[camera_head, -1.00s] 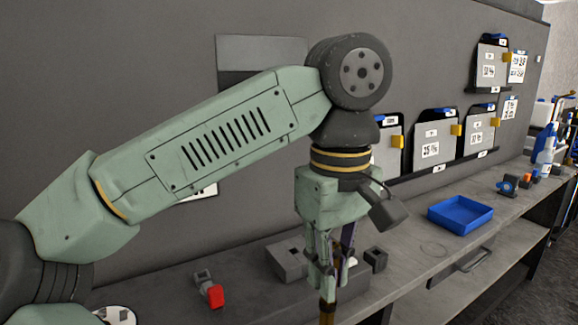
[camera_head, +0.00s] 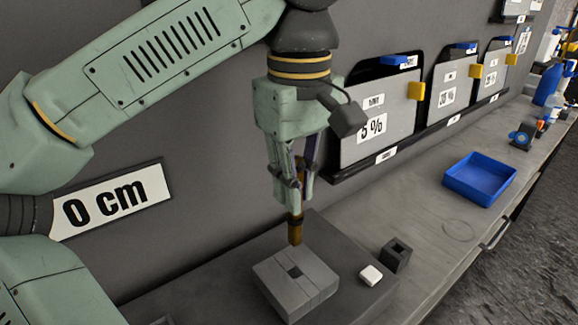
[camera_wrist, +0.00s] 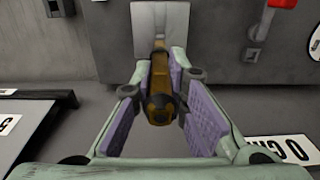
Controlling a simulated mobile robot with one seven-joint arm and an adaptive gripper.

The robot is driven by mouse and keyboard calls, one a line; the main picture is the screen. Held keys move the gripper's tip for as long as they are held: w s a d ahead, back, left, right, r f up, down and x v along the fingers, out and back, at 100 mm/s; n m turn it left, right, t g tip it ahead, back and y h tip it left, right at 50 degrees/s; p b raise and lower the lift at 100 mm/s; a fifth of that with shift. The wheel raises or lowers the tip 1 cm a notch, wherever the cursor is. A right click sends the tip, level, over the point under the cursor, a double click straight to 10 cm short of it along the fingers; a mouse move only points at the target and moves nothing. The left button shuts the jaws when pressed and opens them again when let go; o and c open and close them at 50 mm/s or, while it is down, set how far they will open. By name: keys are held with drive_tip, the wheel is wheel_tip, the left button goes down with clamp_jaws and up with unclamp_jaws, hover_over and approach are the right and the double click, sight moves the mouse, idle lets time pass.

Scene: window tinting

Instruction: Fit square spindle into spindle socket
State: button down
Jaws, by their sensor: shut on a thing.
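My gripper (camera_head: 295,188) points down, shut on a brass-brown square spindle (camera_head: 295,230). The spindle hangs roughly upright, its lower end free. In the wrist view the spindle (camera_wrist: 159,97) lies between the purple-padded fingers of my gripper (camera_wrist: 160,110). The spindle socket looks to be the square hole (camera_head: 294,271) in the top of a grey block (camera_head: 305,289). The spindle's tip shows just above and behind that hole in the head view, apart from it. The exact height gap cannot be told. The hole is not clear in the wrist view.
The grey block sits on a wider dark base (camera_head: 345,263). A small dark block with a square opening (camera_head: 397,255) and a white piece (camera_head: 371,275) stand to its right. A blue tray (camera_head: 480,180) is further right. Film panels (camera_head: 380,125) hang on the wall behind.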

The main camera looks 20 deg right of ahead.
sight(296, 245)
drive_tip(key=shift+s, duration=0.2)
drive_tip(key=shift+r+p, duration=0.1)
drive_tip(key=shift+p, duration=0.25)
drive_tip(key=shift+f+b, duration=2.05)
drive_tip(key=shift+f, duration=0.95)
drive_tip(key=shift+f+b, duration=1.15)
drive_tip(key=shift+f, duration=1.15)
drive_tip(key=c, duration=1.5)
unclamp_jaws()
drive_tip(key=shift+r, duration=3.8)
